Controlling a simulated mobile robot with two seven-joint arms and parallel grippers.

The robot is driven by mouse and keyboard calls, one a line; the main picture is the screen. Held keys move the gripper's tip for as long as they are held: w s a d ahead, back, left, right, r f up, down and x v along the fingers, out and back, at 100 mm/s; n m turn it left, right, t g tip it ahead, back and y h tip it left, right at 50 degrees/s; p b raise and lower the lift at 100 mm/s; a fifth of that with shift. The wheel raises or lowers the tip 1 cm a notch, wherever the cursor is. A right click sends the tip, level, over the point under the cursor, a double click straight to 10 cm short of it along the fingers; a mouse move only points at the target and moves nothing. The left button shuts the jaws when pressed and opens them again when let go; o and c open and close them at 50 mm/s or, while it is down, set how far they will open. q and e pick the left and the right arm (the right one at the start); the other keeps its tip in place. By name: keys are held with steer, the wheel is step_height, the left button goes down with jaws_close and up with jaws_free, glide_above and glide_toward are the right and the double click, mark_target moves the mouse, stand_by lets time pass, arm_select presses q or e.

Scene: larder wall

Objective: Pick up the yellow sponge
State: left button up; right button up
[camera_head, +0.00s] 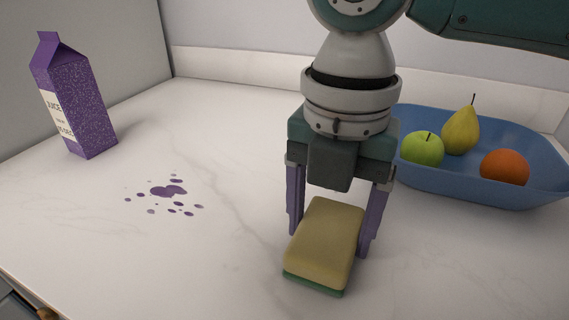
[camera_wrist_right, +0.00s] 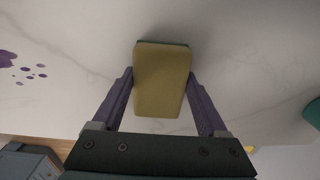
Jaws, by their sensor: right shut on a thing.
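The yellow sponge (camera_head: 326,240) with a green underside is at the front middle of the counter in the head view. My right gripper (camera_head: 330,235) comes down over it from above, with a purple finger on each side, shut on it. In the right wrist view the sponge (camera_wrist_right: 162,80) sits between the two fingers of the right gripper (camera_wrist_right: 160,88). I cannot tell whether its underside touches the counter. My left gripper is in neither view.
A purple juice carton (camera_head: 75,100) stands upright at the left. Purple spill spots (camera_head: 168,191) lie on the white counter (camera_head: 215,135) between carton and sponge. A blue tray (camera_head: 450,187) with a green apple, a pear and an orange stands at the right.

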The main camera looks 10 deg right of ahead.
mark_target(330, 224)
step_height(330, 224, up, 20)
steer(key=p, duration=0.2)
steer(key=shift+p, duration=0.3)
